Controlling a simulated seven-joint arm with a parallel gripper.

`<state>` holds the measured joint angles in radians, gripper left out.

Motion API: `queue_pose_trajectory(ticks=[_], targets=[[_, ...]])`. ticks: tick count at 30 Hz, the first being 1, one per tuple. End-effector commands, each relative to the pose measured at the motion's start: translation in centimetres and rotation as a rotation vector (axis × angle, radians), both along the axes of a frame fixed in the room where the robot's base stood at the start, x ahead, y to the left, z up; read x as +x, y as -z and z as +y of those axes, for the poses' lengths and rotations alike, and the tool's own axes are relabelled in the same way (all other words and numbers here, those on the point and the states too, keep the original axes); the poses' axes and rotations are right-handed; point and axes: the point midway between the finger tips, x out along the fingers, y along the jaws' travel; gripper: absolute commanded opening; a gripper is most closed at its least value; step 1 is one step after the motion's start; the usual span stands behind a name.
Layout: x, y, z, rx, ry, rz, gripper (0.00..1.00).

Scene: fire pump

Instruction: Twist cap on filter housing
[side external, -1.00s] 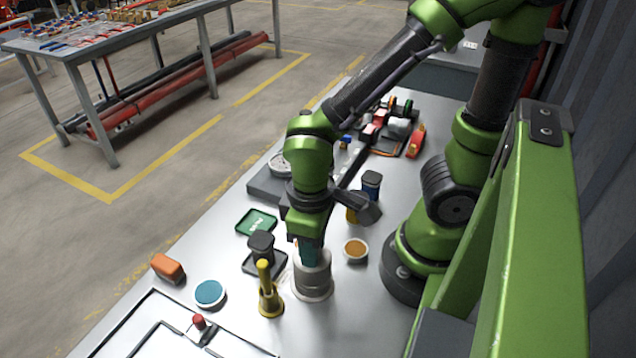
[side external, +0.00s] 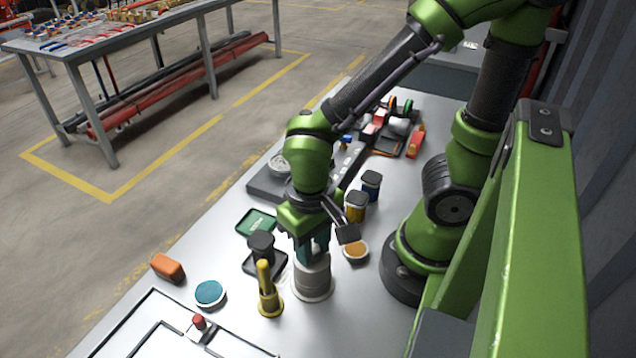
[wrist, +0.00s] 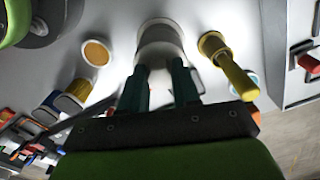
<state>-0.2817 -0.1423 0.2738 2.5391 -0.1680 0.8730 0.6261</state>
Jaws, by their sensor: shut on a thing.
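The filter housing (side external: 312,284) is a pale grey cylinder on a wider round base, standing upright on the bench. It also shows in the wrist view (wrist: 163,32). My gripper (side external: 313,256) points straight down over it, with its dark teal fingers at the housing's top. In the wrist view the two fingertips (wrist: 160,68) stand on either side of the pale top part. My gripper is shut on the cap at the top. The cap is mostly hidden by the fingers, and its seam with the housing cannot be made out.
A yellow nozzle-like piece (side external: 268,295) stands close to the housing's left. An open tub with orange contents (side external: 355,250) stands close on the right. A teal disc (side external: 210,293) and orange block (side external: 168,267) lie further left.

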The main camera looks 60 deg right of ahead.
Motion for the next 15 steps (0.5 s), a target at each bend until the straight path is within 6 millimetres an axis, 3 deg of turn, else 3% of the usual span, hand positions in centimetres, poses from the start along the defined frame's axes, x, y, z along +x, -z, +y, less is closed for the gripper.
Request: queue_pose_trajectory(ticks=[5,15], targets=[[0.07,-0.08,0.13,0.003,0.056,-0.002,0.00],[0.11,-0.04,0.18,0.004,0.440,-0.003,0.00]])
